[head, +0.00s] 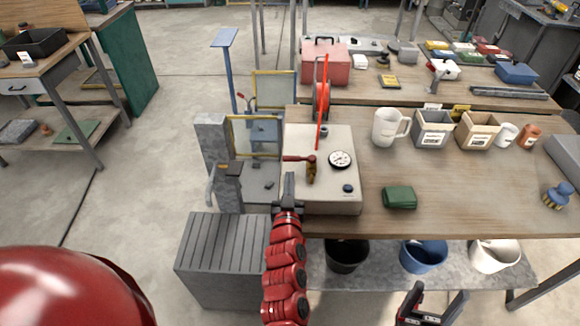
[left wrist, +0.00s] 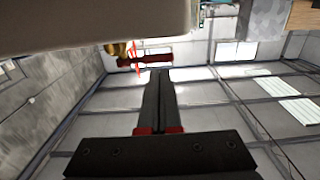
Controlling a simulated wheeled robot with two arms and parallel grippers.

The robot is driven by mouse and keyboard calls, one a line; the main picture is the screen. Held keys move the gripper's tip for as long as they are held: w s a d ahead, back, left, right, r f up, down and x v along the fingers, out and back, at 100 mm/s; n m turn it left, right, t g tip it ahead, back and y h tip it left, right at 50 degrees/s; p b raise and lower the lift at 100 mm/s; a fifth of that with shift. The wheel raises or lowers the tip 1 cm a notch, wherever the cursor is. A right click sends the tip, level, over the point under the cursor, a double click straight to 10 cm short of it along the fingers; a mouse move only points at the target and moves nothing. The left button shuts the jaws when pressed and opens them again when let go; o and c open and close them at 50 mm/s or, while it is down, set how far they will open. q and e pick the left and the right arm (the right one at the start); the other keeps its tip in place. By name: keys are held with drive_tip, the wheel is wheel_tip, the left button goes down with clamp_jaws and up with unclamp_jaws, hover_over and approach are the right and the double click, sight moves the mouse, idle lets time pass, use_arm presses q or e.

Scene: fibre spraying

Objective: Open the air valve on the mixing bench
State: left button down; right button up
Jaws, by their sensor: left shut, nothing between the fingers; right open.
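The air valve (head: 311,169) is a brass body with a red lever handle (head: 298,158) on the white box (head: 334,199) at the left end of the mixing bench (head: 450,200). The handle points left, across the valve. A round gauge (head: 341,159) sits to its right. My left gripper (head: 290,178) is shut and empty, just in front of and slightly left of the valve. In the left wrist view the shut fingers (left wrist: 158,75) point at the red handle (left wrist: 146,60), with a small apparent gap. My right gripper (head: 434,296) is open and empty, low before the bench's front edge.
A red vertical rod (head: 323,100) rises behind the valve. A green cloth-like block (head: 399,197), a white jug (head: 390,128) and labelled boxes (head: 433,130) stand to the right. A grey ribbed box (head: 222,250) stands below left; buckets (head: 423,255) sit under the bench.

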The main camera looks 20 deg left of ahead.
sight(290, 161)
use_arm(q)
drive_tip(key=p+x, duration=0.1)
drive_tip(key=x, duration=0.2)
drive_tip(key=shift+s+a+r, duration=0.1)
drive_tip(key=shift+r, duration=0.1)
drive_tip(key=shift+w+a+f, duration=0.15)
drive_tip(key=shift+w+f, duration=0.05)
drive_tip(key=shift+w, duration=0.5)
